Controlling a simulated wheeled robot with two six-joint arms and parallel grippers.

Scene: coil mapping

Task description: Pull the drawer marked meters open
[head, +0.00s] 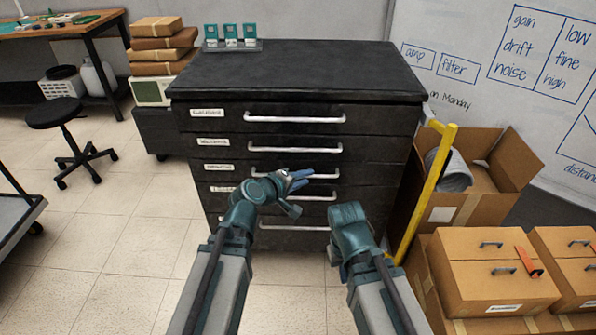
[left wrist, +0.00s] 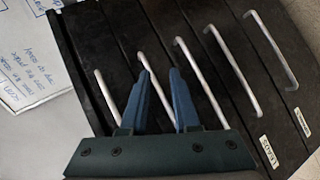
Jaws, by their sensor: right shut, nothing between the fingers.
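The black cabinet (head: 300,75) has several stacked drawers, each with a pale bar handle and a white label on its left. The label writing is too small to read surely, so I cannot tell which drawer says meters. All drawers look shut. My left gripper (head: 297,180) is open in front of the middle drawers, its blue fingers overlapping the third handle (head: 262,176). In the left wrist view, the second handle (left wrist: 152,75) shows between its fingers (left wrist: 159,71); contact cannot be told. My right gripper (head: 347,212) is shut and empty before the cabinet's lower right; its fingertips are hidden.
Cardboard boxes (head: 495,270) and a yellow post (head: 432,190) crowd the right side. A black stool (head: 55,113) and a workbench (head: 60,30) stand at the left. A small stand with teal cards (head: 231,45) is on the cabinet top.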

